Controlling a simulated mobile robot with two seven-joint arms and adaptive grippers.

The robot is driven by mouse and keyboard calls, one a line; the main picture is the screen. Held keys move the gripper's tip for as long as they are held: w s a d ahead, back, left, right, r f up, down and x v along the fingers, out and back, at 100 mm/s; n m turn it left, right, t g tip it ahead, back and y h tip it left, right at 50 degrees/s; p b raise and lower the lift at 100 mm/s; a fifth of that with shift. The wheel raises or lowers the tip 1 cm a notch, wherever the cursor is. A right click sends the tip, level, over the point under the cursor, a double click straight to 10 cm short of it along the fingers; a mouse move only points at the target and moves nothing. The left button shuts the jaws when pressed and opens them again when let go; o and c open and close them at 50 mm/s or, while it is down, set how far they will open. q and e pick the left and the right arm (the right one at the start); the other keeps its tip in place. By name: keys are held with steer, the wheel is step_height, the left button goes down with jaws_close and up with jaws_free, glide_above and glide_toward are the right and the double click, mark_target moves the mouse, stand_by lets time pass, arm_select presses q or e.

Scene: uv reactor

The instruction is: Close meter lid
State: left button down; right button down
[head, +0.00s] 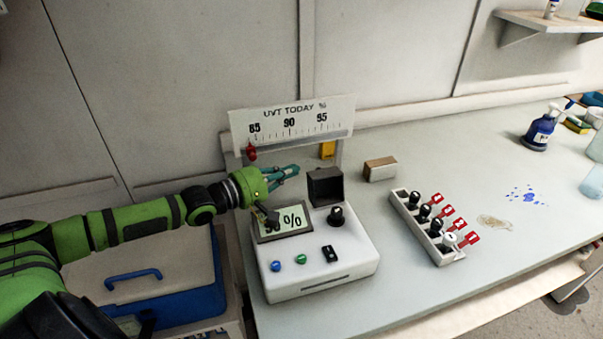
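The meter (318,281) is a white box on the bench with a display (281,224), a black knob (337,215), coloured buttons and a black switch. A dark square lid (326,188) stands raised at its back right; its exact angle is hard to tell. My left gripper (298,171) has teal fingers and is above the back left of the meter, pointing right toward the lid. Its fingertips are close together with nothing seen between them. It appears apart from the lid. My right gripper is not in view.
A UVT scale sign (292,118) stands behind the meter. A small brown-and-white box (380,169) and a rack of black-handled items with red tags (427,228) are to the right. A spray bottle (540,131) stands farther right. A blue case (162,295) is at lower left.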

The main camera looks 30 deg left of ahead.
mark_target(324, 185)
arm_select(q)
steer(key=shift+w+d+r+p, duration=0.1)
steer(key=shift+w+d+p, duration=0.25)
steer(key=shift+d+p, duration=0.3)
steer(key=shift+w+d+r+p, duration=0.1)
steer(key=shift+w+d+p, duration=0.3)
steer(key=shift+d, duration=0.35)
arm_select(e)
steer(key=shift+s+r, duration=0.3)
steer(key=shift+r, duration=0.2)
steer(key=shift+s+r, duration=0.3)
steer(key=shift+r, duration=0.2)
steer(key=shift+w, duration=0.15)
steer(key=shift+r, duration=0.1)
